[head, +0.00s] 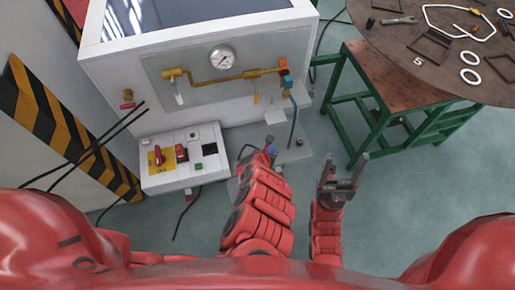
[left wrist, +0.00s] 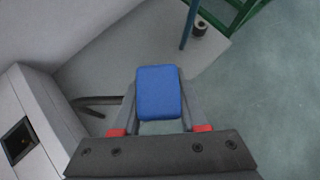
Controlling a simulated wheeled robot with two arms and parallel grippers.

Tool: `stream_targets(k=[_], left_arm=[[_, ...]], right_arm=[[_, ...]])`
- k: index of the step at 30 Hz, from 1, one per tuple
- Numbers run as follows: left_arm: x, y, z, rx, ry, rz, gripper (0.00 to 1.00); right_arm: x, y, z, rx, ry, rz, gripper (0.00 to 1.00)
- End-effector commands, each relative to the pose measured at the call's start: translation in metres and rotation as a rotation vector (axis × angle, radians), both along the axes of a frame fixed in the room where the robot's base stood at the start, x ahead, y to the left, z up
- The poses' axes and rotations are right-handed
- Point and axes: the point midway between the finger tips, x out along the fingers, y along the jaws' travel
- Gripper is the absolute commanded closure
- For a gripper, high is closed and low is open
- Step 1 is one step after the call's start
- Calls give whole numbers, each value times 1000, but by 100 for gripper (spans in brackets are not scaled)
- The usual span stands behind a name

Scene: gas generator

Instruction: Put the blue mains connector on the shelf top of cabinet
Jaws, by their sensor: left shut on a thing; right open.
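The blue mains connector (left wrist: 158,92) is a blue block between the fingers of my left gripper (left wrist: 160,112), which is shut on it. My right gripper (head: 342,172) is open and empty, to the right of the left one.
A switch box (head: 207,143) with red switches stands against the cabinet at left. A grey base plate (head: 297,151) lies low in front. At right, a round brown table (head: 400,45) on a green frame (head: 347,120) holds rings and tools. Floor between is clear.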

Motion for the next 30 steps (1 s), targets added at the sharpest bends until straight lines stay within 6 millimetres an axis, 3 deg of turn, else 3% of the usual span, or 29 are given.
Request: stream_targets(k=[1,3,8,11,16,20,23,30], left_arm=[[-18,-10,-8,6,4,-42,100],[-36,-22,-14,1,1,-84,100],[-60,-29,-22,2,0,-129,100],[-66,-19,-20,3,-1,-136,100],[-75,16,-19,5,-1,-137,100],[-69,29,-28,-2,0,-129,100],[-51,31,-33,-8,-6,-122,100],[-14,32,-29,-4,-7,-129,100]], right_arm=[[0,0,0,0,0,0,28],[0,0,-1,0,0,0,28],[0,0,2,0,0,0,28],[0,0,10,0,0,0,28],[0,0,27,0,0,0,28],[0,0,16,0,0,0,28],[0,0,-5,0,0,0,28],[0,0,-21,0,0,0,28]])
